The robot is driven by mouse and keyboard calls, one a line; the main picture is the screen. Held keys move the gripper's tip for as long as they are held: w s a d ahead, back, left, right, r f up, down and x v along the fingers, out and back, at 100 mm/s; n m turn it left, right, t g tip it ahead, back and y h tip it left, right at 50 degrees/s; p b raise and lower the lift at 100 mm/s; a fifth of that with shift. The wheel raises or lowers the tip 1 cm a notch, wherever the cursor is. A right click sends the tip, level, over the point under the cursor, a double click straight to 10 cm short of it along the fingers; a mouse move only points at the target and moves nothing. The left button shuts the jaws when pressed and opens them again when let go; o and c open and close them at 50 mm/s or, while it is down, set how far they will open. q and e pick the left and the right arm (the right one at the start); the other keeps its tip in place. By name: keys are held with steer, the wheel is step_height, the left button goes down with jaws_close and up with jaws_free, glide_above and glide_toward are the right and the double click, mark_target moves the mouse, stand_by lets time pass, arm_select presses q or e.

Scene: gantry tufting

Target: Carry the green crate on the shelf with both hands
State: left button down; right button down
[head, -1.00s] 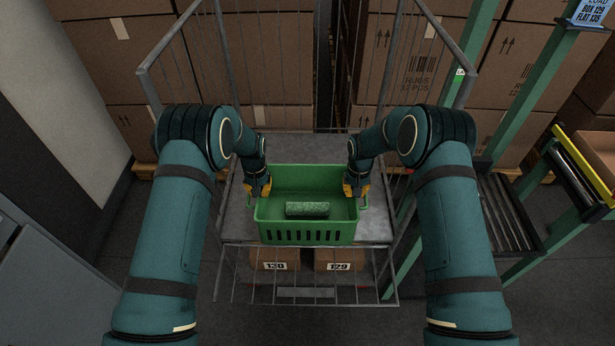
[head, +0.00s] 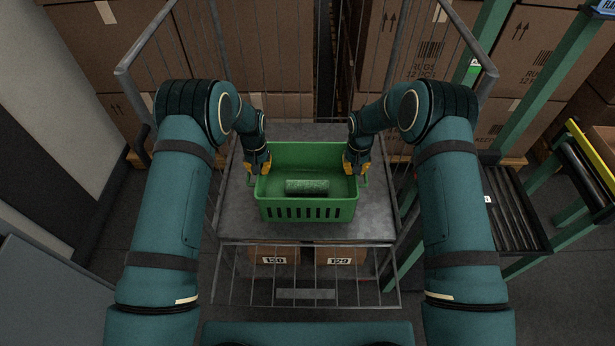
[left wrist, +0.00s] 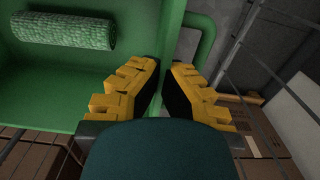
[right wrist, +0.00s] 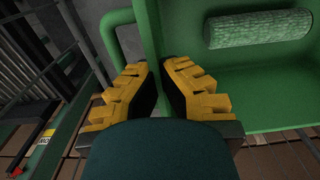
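The green crate (head: 307,211) is level over the grey shelf (head: 375,218) of a wire cage trolley; I cannot tell whether it touches the shelf. A mottled green roll (head: 307,187) lies inside it, also seen in the left wrist view (left wrist: 68,32) and right wrist view (right wrist: 258,28). My left gripper (head: 262,168) is at the crate's left side, its fingers (left wrist: 167,70) closed around the side wall beside the handle loop. My right gripper (head: 351,168) does the same at the right side, its fingers (right wrist: 157,70) astride the wall. The fingertips' contact is partly hidden.
Wire side panels (head: 147,50) flank the trolley. Boxes labelled 130 (head: 273,256) and 129 (head: 342,257) sit below the shelf. Stacked cartons (head: 90,60) stand behind. A roller conveyor (head: 512,210) and green posts (head: 530,90) are at the right. Bare shelf shows around the crate.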

mark_target(353, 177)
arm_select(q)
steer(key=shift+f, duration=0.1)
arm_select(e)
steer(key=shift+f, duration=0.1)
